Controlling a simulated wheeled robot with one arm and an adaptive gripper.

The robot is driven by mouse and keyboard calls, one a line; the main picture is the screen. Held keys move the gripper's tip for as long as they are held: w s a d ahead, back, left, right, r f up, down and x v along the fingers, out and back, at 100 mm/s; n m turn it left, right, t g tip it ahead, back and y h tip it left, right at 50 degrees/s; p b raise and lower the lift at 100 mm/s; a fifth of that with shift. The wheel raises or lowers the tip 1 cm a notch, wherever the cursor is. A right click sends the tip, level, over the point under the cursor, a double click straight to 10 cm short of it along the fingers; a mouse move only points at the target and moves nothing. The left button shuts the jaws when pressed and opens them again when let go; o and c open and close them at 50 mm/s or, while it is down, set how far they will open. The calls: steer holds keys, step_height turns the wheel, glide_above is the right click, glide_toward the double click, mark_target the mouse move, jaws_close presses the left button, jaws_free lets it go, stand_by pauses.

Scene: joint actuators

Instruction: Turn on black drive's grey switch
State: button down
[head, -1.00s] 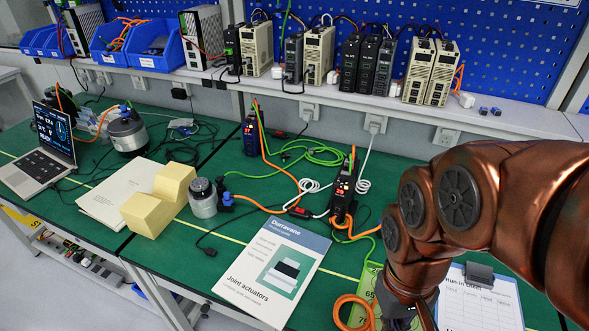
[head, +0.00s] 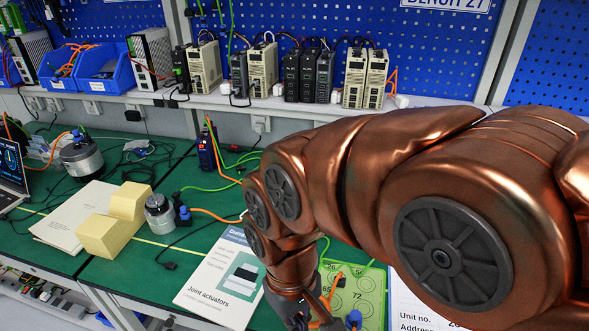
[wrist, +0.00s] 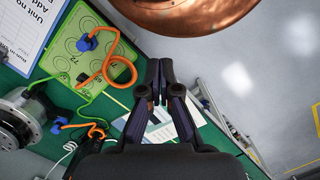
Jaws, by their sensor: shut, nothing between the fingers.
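The black drive that stood on the green bench a second ago is hidden behind my arm in the head view. In the wrist view a dark body with orange and white cables (wrist: 85,148) shows at lower left, partly cut off by my gripper; I cannot tell if it is that drive. No grey switch can be made out. My gripper (wrist: 160,66) is shut and empty, its fingertips together above the bench near its edge. In the head view its lower part is at the bottom centre, mostly hidden by the arm.
A blue drive (head: 206,151) stands on the bench behind. The joint actuators booklet (head: 226,283), yellow blocks (head: 103,236) and a motor (head: 159,214) lie left of my arm. A green mat (head: 366,298) with an orange cable is beside it. Black drives (head: 308,75) stand on the shelf.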

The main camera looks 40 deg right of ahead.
steer(key=w+d+r+n+t+y+b, duration=0.15)
steer(key=w+r, duration=0.25)
steer(key=w, duration=0.5)
steer(key=w+d+r+n+t+y, duration=0.1)
steer(key=w+d+r+n+y, duration=0.15)
steer(key=w, duration=0.65)
steer(key=w+d+r+n+t+y, duration=0.1)
steer(key=w+r+n, duration=0.25)
steer(key=w, duration=0.65)
steer(key=w+d+f+t, duration=0.1)
steer(key=w+d, duration=0.1)
steer(key=d, duration=0.7)
steer(key=w+d+f+t+b, duration=0.1)
steer(key=w+d, duration=0.1)
steer(key=d, duration=0.8)
steer(key=w+d+f+t, duration=0.1)
steer(key=w+d+t, duration=0.1)
steer(key=d, duration=0.7)
steer(key=shift+w+d, duration=0.25)
steer(key=shift+w, duration=0.05)
